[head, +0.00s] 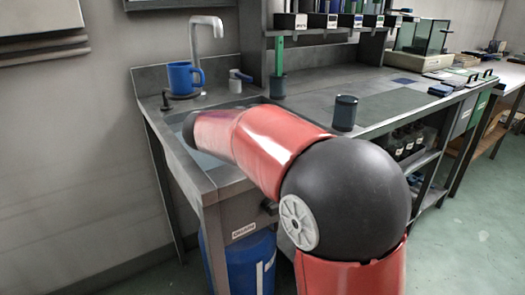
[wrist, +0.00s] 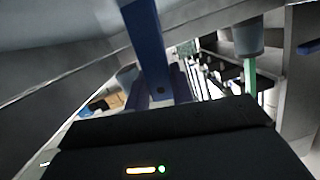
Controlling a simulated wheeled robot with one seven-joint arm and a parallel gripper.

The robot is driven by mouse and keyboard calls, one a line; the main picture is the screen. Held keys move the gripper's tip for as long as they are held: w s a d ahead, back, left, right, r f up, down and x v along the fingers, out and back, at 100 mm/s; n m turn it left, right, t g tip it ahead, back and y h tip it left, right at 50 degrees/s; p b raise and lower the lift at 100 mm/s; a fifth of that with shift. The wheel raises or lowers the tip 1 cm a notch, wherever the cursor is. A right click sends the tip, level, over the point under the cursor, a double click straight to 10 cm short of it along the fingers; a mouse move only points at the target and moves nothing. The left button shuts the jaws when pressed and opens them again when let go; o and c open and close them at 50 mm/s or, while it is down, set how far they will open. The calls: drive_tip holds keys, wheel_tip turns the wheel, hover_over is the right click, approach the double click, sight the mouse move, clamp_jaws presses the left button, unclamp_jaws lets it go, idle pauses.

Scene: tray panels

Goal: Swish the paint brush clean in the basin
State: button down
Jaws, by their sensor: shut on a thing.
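The basin (head: 207,162) is sunk into the left end of the grey bench, with pale water-like blue inside, partly covered by my red arm. My arm reaches over it; my gripper is hidden behind the arm in the head view. In the wrist view my gripper (wrist: 160,98) is shut on a blue bar, which looks like the handle of the paint brush (wrist: 150,45). The bar runs from the jaws out of the top of that picture. The brush's bristles are out of view, so I cannot tell whether they touch the water.
A tap (head: 206,28) and blue mug (head: 184,77) stand behind the basin. A dark cup (head: 345,112) stands right of it; another dark cup (head: 277,86) holds a green upright thing. The bench right of these is mostly clear. The wrist view appears upside down.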

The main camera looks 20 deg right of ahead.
drive_tip(key=shift+r, duration=5)
wheel_tip(320, 180, up, 14)
